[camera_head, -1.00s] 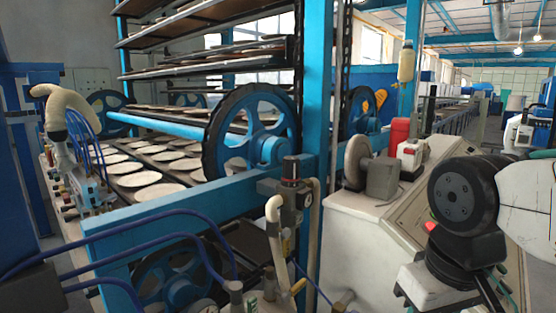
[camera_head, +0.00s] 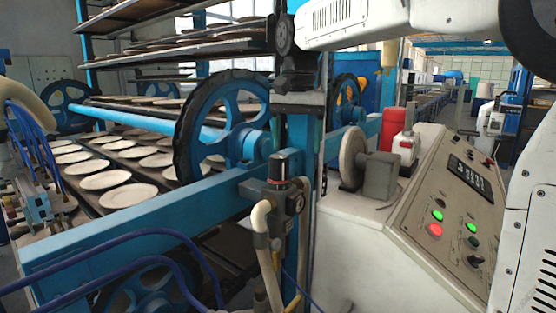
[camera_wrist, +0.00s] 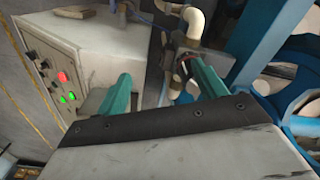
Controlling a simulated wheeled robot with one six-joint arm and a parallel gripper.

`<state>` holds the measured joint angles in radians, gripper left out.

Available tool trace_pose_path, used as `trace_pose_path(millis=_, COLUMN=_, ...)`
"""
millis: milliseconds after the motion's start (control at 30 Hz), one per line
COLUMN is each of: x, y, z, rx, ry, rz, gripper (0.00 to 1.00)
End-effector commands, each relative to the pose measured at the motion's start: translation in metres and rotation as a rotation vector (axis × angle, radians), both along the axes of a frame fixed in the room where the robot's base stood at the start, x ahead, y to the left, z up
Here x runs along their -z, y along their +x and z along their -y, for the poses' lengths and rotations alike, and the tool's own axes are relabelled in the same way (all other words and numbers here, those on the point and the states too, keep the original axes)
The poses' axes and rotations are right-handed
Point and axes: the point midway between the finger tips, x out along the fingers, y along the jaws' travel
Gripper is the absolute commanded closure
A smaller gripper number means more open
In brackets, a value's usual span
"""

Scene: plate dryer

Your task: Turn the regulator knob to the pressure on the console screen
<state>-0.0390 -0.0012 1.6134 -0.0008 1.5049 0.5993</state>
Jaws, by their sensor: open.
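The regulator (camera_head: 278,193) is a grey block with a dark knob (camera_head: 277,166) on top and a small round gauge (camera_head: 296,203) facing sideways. It stands at the blue frame in the middle of the head view. My gripper (camera_head: 298,128) points down above and slightly right of the knob, apart from it. In the wrist view, its teal fingers (camera_wrist: 157,70) are spread and empty; the regulator (camera_wrist: 180,48) shows by the right fingertip, which partly hides it. The console screen (camera_head: 470,177) is a dark panel at right; its reading is too small to tell.
Cream pipes (camera_head: 262,245) and blue hoses (camera_head: 130,240) run close to the regulator. The blue frame beam (camera_head: 150,225) and spoked wheel (camera_head: 225,125) lie just left. The console (camera_head: 425,220) with lit green and red buttons stands right. Racks of plates fill the left.

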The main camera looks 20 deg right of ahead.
Motion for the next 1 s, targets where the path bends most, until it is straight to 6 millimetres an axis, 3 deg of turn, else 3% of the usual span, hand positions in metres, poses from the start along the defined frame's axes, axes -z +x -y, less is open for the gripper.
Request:
trace_pose_path(millis=33, x=-0.001, y=0.024, z=-0.003, rx=0.034, ry=0.001, rz=-0.009, gripper=0.3)
trace_pose_path(millis=100, x=-0.003, y=0.048, z=-0.006, rx=0.08, ry=0.001, rz=-0.015, gripper=0.3)
trace_pose_path(millis=300, x=-0.004, y=0.084, z=-0.012, rx=0.153, ry=0.002, rz=-0.025, gripper=0.3)
trace_pose_path(millis=467, x=0.008, y=0.088, z=-0.013, rx=0.163, ry=0.002, rz=-0.026, gripper=0.3)
trace_pose_path(millis=800, x=0.06, y=0.087, z=-0.014, rx=0.16, ry=0.001, rz=-0.026, gripper=0.3)
trace_pose_path(millis=1000, x=0.073, y=0.087, z=-0.014, rx=0.16, ry=0.001, rz=-0.024, gripper=0.3)
